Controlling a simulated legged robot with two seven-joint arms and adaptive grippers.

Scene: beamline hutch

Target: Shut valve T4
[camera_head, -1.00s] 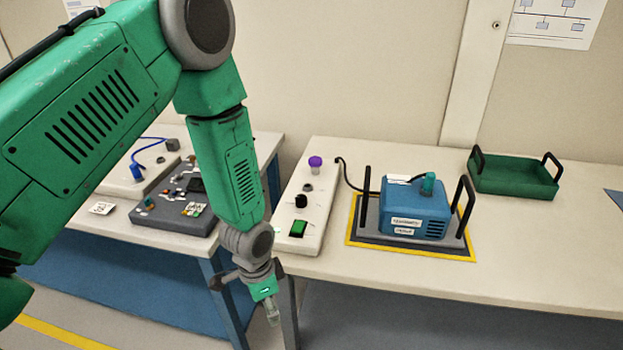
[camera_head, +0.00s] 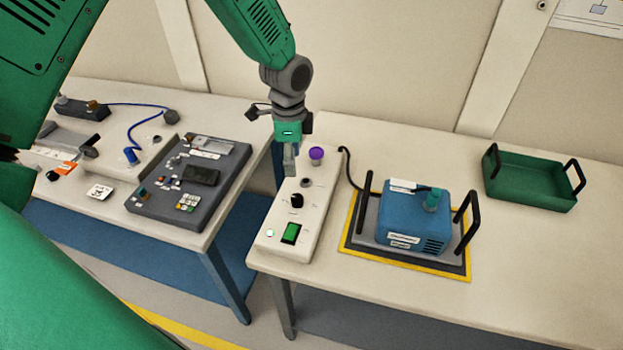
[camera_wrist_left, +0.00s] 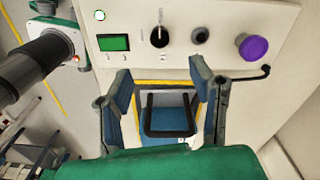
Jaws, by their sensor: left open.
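The white control box (camera_head: 317,207) stands at the left end of the right-hand table. It carries a purple knob (camera_head: 316,154), a grey round fitting (camera_head: 306,182), a black knob (camera_head: 297,201) and a green display (camera_head: 291,233). No label T4 is readable, so I cannot tell which part is the valve. My left gripper (camera_head: 290,160) is above the box's far left edge, just left of the purple knob. In the left wrist view it (camera_wrist_left: 160,75) is open and empty, and the purple knob (camera_wrist_left: 253,47) is off to the right. My right gripper is not in view.
A blue pump (camera_head: 413,216) with black handles stands on a yellow-edged base to the right. A green tray (camera_head: 530,180) is at the back right. A dark instrument panel (camera_head: 222,190) is on the left table. A gap separates the tables.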

